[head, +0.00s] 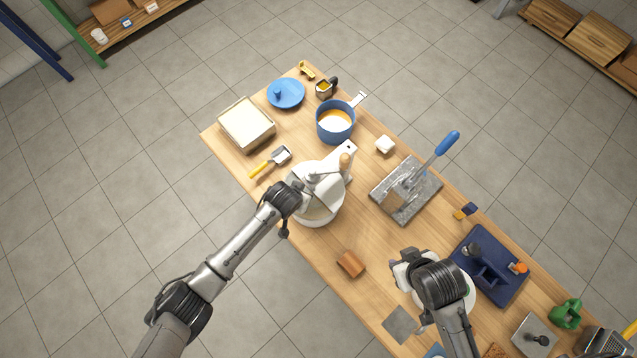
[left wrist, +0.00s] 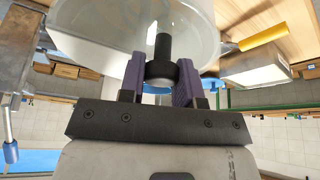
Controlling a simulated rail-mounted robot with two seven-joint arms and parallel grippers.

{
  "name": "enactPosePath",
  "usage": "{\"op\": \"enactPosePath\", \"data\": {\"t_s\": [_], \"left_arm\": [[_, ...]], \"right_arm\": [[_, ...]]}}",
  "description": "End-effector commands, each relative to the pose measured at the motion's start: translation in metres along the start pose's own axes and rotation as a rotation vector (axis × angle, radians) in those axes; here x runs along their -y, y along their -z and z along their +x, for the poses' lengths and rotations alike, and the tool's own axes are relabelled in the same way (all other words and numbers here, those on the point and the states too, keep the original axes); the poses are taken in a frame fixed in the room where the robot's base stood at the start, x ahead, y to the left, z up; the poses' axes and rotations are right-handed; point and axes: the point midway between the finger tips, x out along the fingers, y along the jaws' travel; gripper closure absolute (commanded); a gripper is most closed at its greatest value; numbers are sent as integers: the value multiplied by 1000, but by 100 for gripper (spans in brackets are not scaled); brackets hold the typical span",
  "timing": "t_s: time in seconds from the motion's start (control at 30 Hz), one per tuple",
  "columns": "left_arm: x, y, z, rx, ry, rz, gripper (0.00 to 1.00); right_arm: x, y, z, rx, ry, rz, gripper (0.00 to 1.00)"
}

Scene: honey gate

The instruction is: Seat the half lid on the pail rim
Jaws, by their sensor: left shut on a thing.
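The white pail (head: 322,212) stands near the middle of the table, partly covered by my left arm. My left gripper (head: 310,183) is over it. In the left wrist view, my left gripper (left wrist: 160,82) is shut on a black knob (left wrist: 162,60), with a purple finger pad on each side. A pale, rounded, glossy surface (left wrist: 118,18) lies beyond the knob. I take the knob to be the half lid's; whether the lid touches the pail rim cannot be told. My right gripper (head: 405,268) is over the table's right part; its fingertips are unclear.
A white bracket-like piece (head: 349,149) with a tan knob adjoins the pail.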

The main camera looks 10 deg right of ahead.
Motion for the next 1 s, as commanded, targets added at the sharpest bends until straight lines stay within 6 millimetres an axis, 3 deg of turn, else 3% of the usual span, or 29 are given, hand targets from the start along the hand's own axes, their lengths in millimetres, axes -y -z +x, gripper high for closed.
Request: {"op": "enactPosePath", "data": {"t_s": [1.0], "left_arm": [[1,-2,1,4,2,0,94]], "right_arm": [[3,2,-5,-1,8,10,57]]}}
